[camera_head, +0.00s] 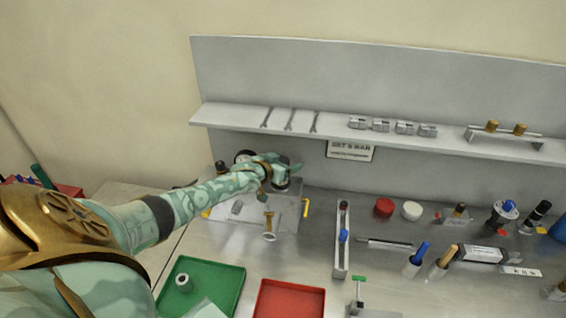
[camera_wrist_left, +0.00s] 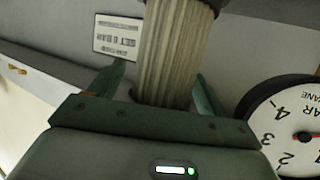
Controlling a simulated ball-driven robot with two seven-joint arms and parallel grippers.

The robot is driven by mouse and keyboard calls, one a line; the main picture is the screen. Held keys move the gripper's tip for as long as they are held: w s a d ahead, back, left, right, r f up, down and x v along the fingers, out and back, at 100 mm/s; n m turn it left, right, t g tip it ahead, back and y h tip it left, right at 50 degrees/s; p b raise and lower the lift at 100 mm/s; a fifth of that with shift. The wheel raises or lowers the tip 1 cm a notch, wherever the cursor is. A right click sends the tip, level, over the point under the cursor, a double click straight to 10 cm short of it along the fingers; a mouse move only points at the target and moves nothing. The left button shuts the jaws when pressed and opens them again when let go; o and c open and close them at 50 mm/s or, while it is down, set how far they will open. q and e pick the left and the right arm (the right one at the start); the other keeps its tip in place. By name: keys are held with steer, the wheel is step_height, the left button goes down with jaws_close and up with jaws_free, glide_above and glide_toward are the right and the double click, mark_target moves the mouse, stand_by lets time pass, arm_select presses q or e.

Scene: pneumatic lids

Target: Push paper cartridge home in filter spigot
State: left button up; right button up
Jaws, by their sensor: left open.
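The paper cartridge (camera_wrist_left: 170,60), a pleated beige cylinder, runs up between the two green fingers of my left gripper (camera_wrist_left: 158,74) in the left wrist view. The fingers stand apart on either side of it, and I see a gap at least on the left side. In the head view my left gripper (camera_head: 279,168) is over the back of the grey pneumatic plate (camera_head: 255,218). The cartridge is not clear there behind the hand. The filter spigot and the cartridge's seating on it are hidden. My right gripper is out of view.
A pressure gauge (camera_wrist_left: 292,125) stands close right of the gripper in the wrist view. A shelf (camera_head: 350,137) runs behind, with a sign (camera_head: 350,151) under it. A green tray (camera_head: 232,276) and a red tray (camera_head: 290,301) lie in front. Small parts and tools stand to the right.

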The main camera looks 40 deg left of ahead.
arm_select(q)
steer(key=shift+s, duration=0.1)
steer(key=shift+s+d, duration=0.1)
steer(key=shift+s, duration=0.15)
steer(key=p+v, duration=0.2)
steer(key=v, duration=1.3)
steer(key=shift+s+r, duration=0.25)
